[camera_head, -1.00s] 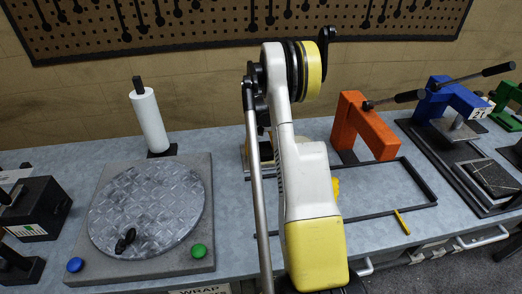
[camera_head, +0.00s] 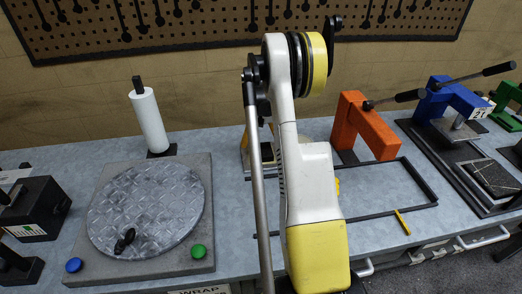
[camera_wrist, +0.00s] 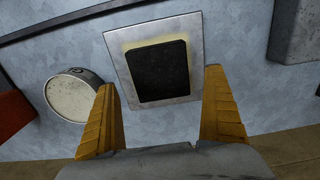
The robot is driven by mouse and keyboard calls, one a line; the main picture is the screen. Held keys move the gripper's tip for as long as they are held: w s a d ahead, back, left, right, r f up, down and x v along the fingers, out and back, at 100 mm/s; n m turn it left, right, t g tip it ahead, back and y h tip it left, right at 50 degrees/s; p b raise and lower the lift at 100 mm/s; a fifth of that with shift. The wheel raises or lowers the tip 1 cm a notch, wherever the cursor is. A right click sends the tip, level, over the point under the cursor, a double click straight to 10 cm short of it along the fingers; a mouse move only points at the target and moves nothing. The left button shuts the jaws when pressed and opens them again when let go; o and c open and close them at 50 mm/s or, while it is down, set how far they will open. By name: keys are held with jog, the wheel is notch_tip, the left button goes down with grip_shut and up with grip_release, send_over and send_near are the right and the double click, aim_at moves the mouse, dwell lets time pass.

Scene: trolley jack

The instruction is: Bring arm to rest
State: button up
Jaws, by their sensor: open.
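My gripper (camera_wrist: 158,80) shows in the wrist view as two yellow fingers spread wide apart. It is open, with nothing held between the fingers. Beyond the fingers is a light square plate (camera_wrist: 117,55) with a black square pad (camera_wrist: 160,72) on it. In the head view my white and yellow arm stands folded over the middle of the bench, its elbow high. The arm hides most of the gripper there. No trolley jack can be made out.
The grey bench (camera_head: 90,158) carries a round textured turntable (camera_head: 150,210), a white roll (camera_head: 149,118) on a stand, an orange press (camera_head: 362,128) and a blue press (camera_head: 450,100). In the wrist view a round pale-faced object (camera_wrist: 72,95) lies left of the plate.

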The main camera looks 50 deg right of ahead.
notch_tip(320, 180, up, 8)
